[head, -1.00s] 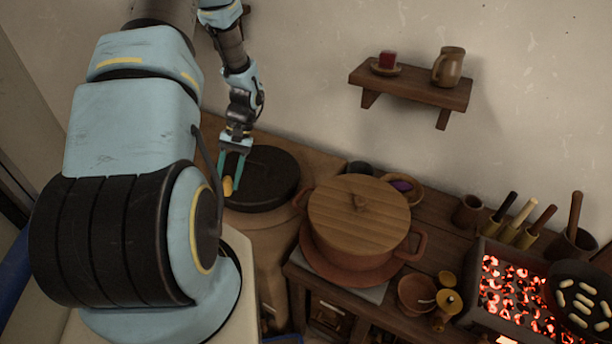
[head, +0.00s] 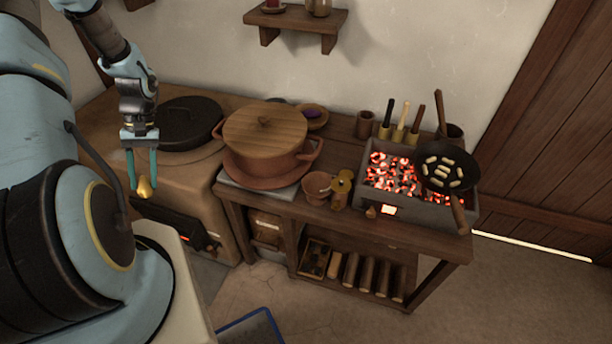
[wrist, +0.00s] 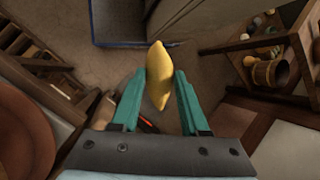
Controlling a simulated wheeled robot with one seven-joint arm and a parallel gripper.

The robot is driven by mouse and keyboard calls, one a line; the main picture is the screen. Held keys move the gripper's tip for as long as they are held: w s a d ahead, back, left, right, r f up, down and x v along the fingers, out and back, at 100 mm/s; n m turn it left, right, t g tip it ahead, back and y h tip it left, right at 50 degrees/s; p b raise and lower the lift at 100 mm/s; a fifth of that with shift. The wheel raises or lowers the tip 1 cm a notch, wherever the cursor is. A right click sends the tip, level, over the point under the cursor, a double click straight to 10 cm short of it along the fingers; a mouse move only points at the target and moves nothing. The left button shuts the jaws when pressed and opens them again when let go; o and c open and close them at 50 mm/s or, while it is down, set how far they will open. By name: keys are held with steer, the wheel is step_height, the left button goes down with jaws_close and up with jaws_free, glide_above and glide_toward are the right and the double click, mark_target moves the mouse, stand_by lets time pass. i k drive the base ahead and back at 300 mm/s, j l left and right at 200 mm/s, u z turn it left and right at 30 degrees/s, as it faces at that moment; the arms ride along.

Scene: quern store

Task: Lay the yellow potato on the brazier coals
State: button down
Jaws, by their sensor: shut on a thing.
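The yellow potato (head: 145,188) is held between the green fingers of my gripper (head: 142,178), at the left in the head view. The potato (wrist: 159,75) also shows between the fingertips in the wrist view, sticking out past them. My gripper is shut on it and holds it in the air in front of the clay stove. The brazier (head: 375,194) stands at the right end of the wooden bench, well to the right of my gripper. Its glowing coals (head: 393,172) are bare on the left part. A black pan (head: 462,158) with several pale pieces covers the right part.
A large lidded pot (head: 265,132) stands between my gripper and the brazier. A small bowl (head: 317,186) and a brass-coloured grinder (head: 340,190) stand just left of the brazier. Several handled tools (head: 403,124) stand behind it. A wall shelf (head: 297,22) hangs above.

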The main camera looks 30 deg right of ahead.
mark_target(381, 173)
steer(key=k+l+u, duration=0.35)
steer(key=k+l, duration=0.25)
steer(key=l, duration=0.25)
steer(key=k+l+u, duration=0.3)
steer(key=k+l, duration=0.4)
steer(key=k+l+u, duration=0.1)
steer(key=l, duration=0.3)
steer(key=k+l, duration=0.1)
steer(key=l, duration=0.3)
steer(key=k+l+u, duration=0.15)
steer(key=l, duration=0.2)
